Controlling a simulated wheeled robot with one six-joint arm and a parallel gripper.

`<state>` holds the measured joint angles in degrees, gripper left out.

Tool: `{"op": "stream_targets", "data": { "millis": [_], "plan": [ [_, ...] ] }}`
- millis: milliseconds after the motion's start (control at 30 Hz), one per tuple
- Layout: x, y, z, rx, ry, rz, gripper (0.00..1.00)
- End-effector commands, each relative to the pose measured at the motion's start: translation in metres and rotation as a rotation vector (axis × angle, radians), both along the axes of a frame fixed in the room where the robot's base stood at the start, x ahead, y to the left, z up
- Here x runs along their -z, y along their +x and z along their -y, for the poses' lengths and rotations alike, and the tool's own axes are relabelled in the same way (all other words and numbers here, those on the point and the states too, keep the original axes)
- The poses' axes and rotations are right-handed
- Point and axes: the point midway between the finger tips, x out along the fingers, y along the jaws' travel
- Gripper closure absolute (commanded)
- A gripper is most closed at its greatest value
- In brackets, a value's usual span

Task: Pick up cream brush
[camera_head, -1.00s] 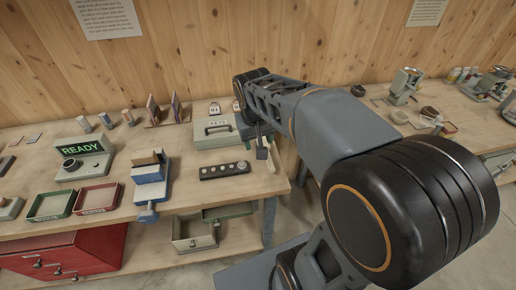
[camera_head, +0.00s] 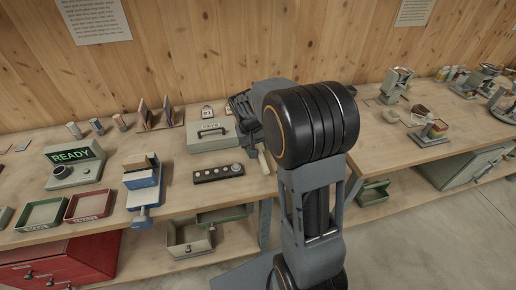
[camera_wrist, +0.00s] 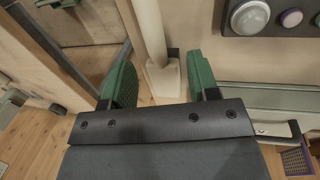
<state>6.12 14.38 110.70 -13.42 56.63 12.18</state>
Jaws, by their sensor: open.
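The cream brush (camera_wrist: 151,28) shows in the wrist view as a long pale handle running down to a wider block. Its lower block lies between the two green fingers of my gripper (camera_wrist: 160,82). The fingers stand apart, with visible gaps beside the block. In the head view, a small cream piece (camera_head: 264,162), which looks like the brush, shows at the right end of the left bench. My arm hides most of my gripper there.
A dark panel with round knobs (camera_head: 218,173) lies left of the brush. A grey-green case (camera_head: 211,136) stands behind it. A blue vise-like block (camera_head: 143,180) and red tray (camera_head: 89,204) are further left. A second bench (camera_head: 400,150) stands right, beyond a gap.

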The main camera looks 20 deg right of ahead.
Motion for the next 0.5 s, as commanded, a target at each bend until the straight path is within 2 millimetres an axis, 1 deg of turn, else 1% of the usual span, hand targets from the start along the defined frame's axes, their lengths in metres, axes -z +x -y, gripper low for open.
{"op": "stream_targets", "data": {
  "millis": [133,333,500],
  "plan": [
    [0.010,-0.001,0.003,0.000,0.000,-0.002,0.45],
    [0.036,-0.002,0.011,0.001,0.000,-0.003,0.45],
    [0.050,-0.002,0.013,0.000,0.000,0.000,0.45]
  ]
}}
